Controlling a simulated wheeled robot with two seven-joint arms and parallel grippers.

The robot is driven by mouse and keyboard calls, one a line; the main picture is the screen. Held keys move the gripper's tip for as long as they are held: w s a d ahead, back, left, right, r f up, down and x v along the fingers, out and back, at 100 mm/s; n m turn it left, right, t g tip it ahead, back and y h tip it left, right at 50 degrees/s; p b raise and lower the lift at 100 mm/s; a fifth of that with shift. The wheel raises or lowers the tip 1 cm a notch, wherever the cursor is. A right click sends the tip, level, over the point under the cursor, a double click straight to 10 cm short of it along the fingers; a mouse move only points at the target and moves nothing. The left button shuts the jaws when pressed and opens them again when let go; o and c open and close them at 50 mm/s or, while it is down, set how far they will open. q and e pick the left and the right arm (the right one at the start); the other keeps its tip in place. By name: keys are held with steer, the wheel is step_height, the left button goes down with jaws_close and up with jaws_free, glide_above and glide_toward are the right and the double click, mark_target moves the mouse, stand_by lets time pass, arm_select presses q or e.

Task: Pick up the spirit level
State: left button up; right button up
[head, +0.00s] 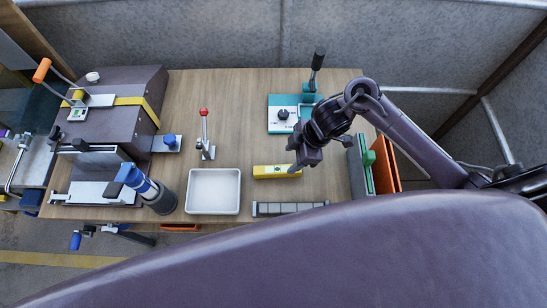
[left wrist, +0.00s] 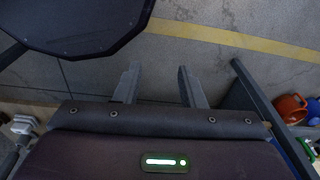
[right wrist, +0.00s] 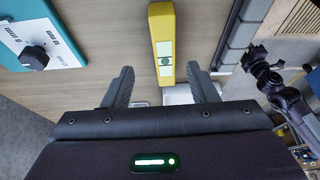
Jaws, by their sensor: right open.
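The spirit level (head: 277,171) is a yellow bar with pale vial windows, lying on the wooden workbench (head: 240,110) right of the white tray. In the right wrist view the level (right wrist: 163,40) runs lengthwise ahead of my gripper, its near end in line with the gap between the fingers. My right gripper (head: 297,165) is open and empty at the level's right end. It also shows in the right wrist view (right wrist: 162,88); its height above the level is hard to tell. My left gripper (left wrist: 160,85) is open and empty over the floor, away from the bench.
A white tray (head: 213,191) is left of the level. A grey segmented strip (head: 290,208) lies in front of it. A red-knobbed lever (head: 205,135) and a teal lever unit (head: 290,113) stand behind. Green and orange upright pieces (head: 383,165) are at the right.

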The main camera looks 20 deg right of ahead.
mark_target(278, 169)
steer(key=f, duration=0.1)
steer(key=a+f, duration=0.2)
steer(key=shift+s+a+p, duration=0.2)
steer(key=shift+s+p, duration=0.05)
steer(key=shift+p, duration=0.1)
steer(key=x, duration=0.2)
steer(key=shift+w+a+f, duration=0.2)
steer(key=shift+f, duration=0.15)
steer(key=shift+w+a+f, duration=0.1)
steer(key=shift+f, duration=0.25)
steer(key=c, duration=1.1)
arm_select(q)
steer(key=s, duration=0.3)
steer(key=shift+s+a+r, duration=0.1)
steer(key=shift+s+r, duration=0.1)
steer(key=shift+s, duration=0.15)
arm_select(e)
steer(key=shift+c, duration=0.2)
steer(key=shift+r, duration=0.15)
